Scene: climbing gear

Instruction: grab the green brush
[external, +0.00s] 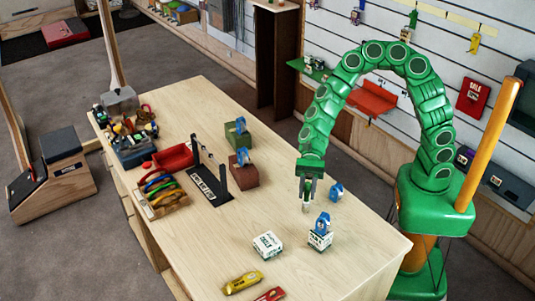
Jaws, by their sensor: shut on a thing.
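My gripper (306,199) points straight down at the end of the green arm, above the right half of the wooden table. It is shut on a slim, small thing, most likely the green brush; the jaws hide most of it and its shape is hard to make out. A pale tip shows at the lower end, close to the tabletop. I cannot tell whether it touches the table. No other green brush is clear on the table.
A white box with a blue item (320,234) and another white box (267,244) stand near my gripper. A blue item (336,191) lies to its right. A yellow tool (242,282) lies in front. A red block (243,174) and a tool crate (160,196) stand left on the wooden table (350,262).

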